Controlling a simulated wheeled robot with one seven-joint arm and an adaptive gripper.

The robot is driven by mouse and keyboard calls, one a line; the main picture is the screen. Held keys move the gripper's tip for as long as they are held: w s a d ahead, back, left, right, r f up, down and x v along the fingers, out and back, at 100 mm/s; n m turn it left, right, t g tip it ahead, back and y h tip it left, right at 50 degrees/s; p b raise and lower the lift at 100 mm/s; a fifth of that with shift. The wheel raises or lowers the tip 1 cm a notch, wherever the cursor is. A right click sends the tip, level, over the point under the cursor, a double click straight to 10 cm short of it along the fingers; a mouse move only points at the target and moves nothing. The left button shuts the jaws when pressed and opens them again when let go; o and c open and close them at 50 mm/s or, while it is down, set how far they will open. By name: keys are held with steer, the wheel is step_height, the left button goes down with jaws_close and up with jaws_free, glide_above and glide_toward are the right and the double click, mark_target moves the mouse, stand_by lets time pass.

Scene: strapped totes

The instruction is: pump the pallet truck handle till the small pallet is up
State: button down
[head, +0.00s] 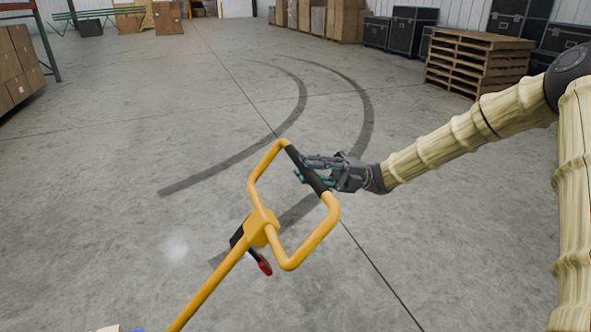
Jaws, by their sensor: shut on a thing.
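The pallet truck handle (326,229) is a yellow loop with a black grip (293,154) along its upper right side. Its yellow shaft (207,294) runs down to the lower left, out of the frame. A red-tipped lever (264,264) hangs below the loop. My gripper (307,169) reaches in from the right and is shut on the black grip, near its middle. The handle stands tilted. The small pallet cannot be made out; only slivers of tan and blue show at the bottom left edge.
A stack of wooden pallets (474,65) stands at the back right beside black cases (412,24). Cardboard boxes (18,65) stand on the left and more line the back. The concrete floor (130,120) around the handle is clear, with dark curved tyre marks.

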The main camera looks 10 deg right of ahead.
steer(key=shift+d+f, duration=0.25)
steer(key=shift+d, duration=0.05)
steer(key=shift+r, duration=0.1)
